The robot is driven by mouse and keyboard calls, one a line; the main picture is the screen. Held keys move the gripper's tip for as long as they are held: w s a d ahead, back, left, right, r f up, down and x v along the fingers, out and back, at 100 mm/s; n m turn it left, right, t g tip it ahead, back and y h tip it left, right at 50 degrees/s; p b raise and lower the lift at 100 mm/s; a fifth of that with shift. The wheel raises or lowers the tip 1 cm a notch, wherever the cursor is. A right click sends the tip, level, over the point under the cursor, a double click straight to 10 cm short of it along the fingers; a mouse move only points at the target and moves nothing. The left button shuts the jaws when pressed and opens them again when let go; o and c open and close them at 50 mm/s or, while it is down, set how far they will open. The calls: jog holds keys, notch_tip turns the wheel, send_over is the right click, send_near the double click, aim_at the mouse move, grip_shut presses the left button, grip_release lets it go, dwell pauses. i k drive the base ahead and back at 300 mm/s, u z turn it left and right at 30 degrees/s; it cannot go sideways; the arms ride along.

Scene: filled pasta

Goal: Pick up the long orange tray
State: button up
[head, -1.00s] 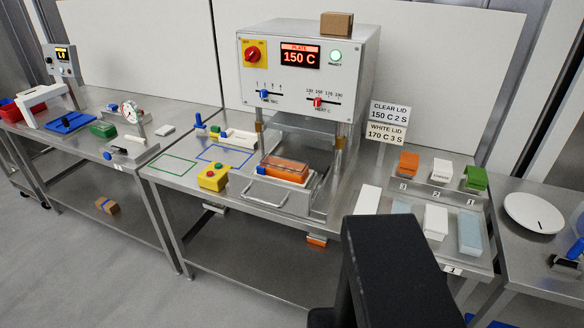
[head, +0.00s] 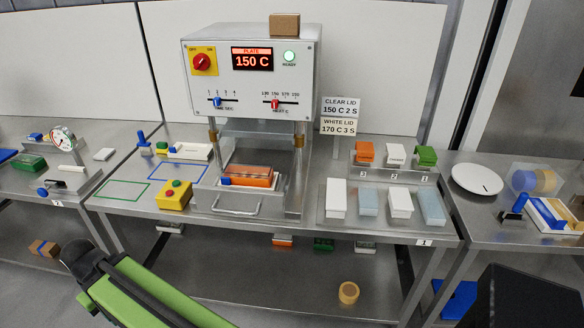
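An orange tray (head: 262,181) with a pale or clear top sits in the press's drawer, under the raised plate, in the head view. A small blue piece (head: 226,181) is at its left end. Another orange block-like container (head: 364,150) stands on the rack at the spot marked 3. A further orange piece (head: 282,240) shows on the lower shelf. I cannot tell from this view which is the long tray. My green and black arm reaches in at the lower left, apart from all of them. No gripper fingers show.
The press (head: 250,100) reads 150 C. A yellow button box (head: 175,197) stands left of its drawer handle (head: 236,208). White and light blue lids (head: 336,198) lie on the right. Green and blue outlined areas are empty.

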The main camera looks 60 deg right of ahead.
aim_at(245, 174)
jog(key=u, duration=0.05)
jog(key=i, duration=1)
jog(key=z, duration=0.05)
